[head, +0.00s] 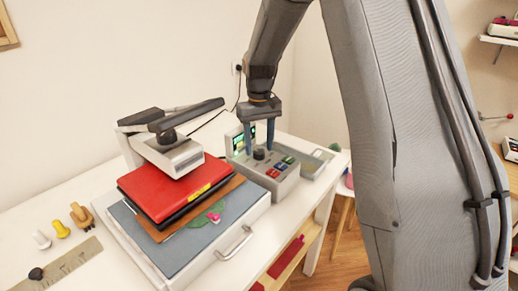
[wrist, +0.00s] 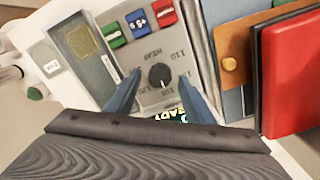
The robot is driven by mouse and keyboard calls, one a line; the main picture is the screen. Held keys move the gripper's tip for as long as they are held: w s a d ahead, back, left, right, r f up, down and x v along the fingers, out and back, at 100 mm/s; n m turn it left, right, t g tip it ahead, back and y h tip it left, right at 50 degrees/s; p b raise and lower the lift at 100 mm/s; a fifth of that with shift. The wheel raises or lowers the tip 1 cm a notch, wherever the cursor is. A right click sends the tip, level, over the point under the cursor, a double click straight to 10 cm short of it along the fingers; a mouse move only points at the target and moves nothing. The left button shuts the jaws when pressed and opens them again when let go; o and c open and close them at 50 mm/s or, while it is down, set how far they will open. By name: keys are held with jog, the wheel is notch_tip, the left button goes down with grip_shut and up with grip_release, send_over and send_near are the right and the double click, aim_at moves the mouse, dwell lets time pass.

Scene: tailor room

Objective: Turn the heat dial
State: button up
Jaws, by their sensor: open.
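The heat dial (wrist: 160,76) is a dark round knob with a light pointer mark on a grey control panel, with "HEAT" and numbers printed around it. In the head view the dial (head: 259,153) sits on top of the grey control box (head: 285,186). My gripper (wrist: 158,85) is open, with one blue finger on each side of the dial and gaps between them and the knob. In the head view my gripper (head: 260,148) points down over the box. A lit display (wrist: 172,115) shows partly behind the fingers.
Red, blue and green switches (wrist: 138,22) sit beside the dial. A grey tray (head: 318,163) is right of the box.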

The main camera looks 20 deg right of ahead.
aim_at(259, 152)
jog(key=shift+r+b, duration=0.8)
jog(key=shift+r, duration=2.35)
jog(key=shift+s, duration=0.1)
jog(key=s+f, duration=0.4)
jog(key=s, duration=0.8)
jog(key=s+f+m+t, duration=0.1)
jog(key=s+f, duration=0.4)
jog(key=s, duration=0.8)
jog(key=shift+f+b, duration=0.2)
jog(key=shift+b, duration=0.1)
jog(key=shift+a, duration=0.1)
